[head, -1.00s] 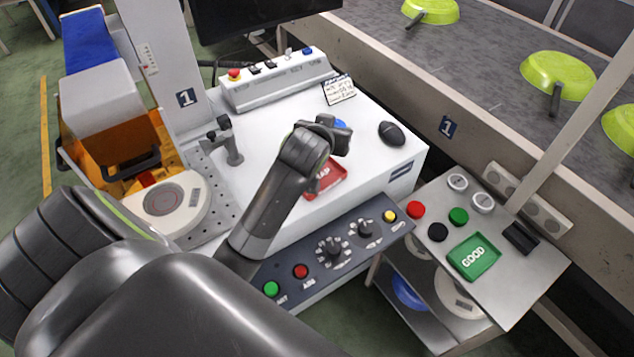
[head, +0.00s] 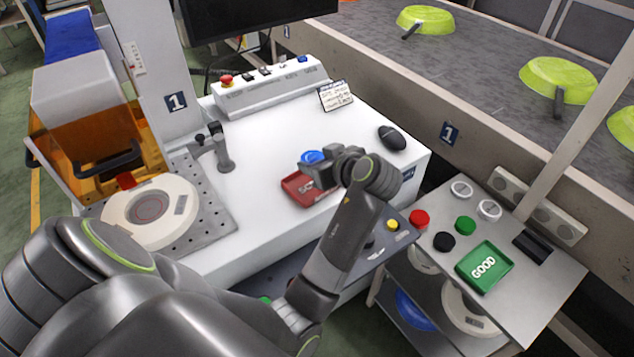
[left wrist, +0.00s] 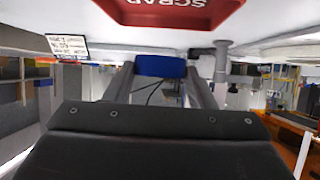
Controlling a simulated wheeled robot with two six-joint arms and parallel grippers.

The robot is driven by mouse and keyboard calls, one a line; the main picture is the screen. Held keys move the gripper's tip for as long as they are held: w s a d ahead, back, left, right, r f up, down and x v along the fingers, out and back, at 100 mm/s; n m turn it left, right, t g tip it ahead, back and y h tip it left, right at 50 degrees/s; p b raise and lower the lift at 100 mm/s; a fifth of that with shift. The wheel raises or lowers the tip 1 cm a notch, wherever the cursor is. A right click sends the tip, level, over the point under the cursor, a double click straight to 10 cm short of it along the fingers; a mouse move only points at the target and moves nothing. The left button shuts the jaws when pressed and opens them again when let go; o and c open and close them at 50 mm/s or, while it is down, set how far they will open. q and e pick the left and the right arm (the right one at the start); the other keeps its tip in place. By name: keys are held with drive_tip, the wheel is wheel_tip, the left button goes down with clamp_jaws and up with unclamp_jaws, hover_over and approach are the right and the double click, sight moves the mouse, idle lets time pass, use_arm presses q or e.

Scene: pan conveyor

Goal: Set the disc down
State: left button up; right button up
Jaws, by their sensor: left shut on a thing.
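My left gripper (head: 318,165) is shut on a blue disc (head: 312,157). In the left wrist view the disc (left wrist: 160,66) sits between the two fingers, edge on. The gripper is over the white table, close to the red SCRAP tray (head: 297,188). The SCRAP tray (left wrist: 180,10) also shows at the top edge of the left wrist view, apart from the disc. In the head view the gripper and wrist cover part of the tray. The green GOOD tray (head: 485,267) lies on the side table at the right. My right gripper is out of view.
Red (head: 419,219), black (head: 444,241), green (head: 465,225) and pale discs lie by the GOOD tray. A mouse (head: 391,139) lies right of the gripper. A switch box (head: 270,86) and a note card (head: 336,96) stand behind. The table's middle is clear.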

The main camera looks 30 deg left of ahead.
use_arm(q)
wheel_tip(320, 180, down, 6)
drive_tip(key=shift+r, duration=0.1)
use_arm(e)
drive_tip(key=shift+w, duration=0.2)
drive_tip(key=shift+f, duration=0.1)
use_arm(q)
drive_tip(key=shift+f, duration=0.2)
drive_tip(key=o, duration=1)
drive_tip(key=shift+o, duration=0.2)
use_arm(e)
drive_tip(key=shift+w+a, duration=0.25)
use_arm(q)
drive_tip(key=shift+r, duration=0.1)
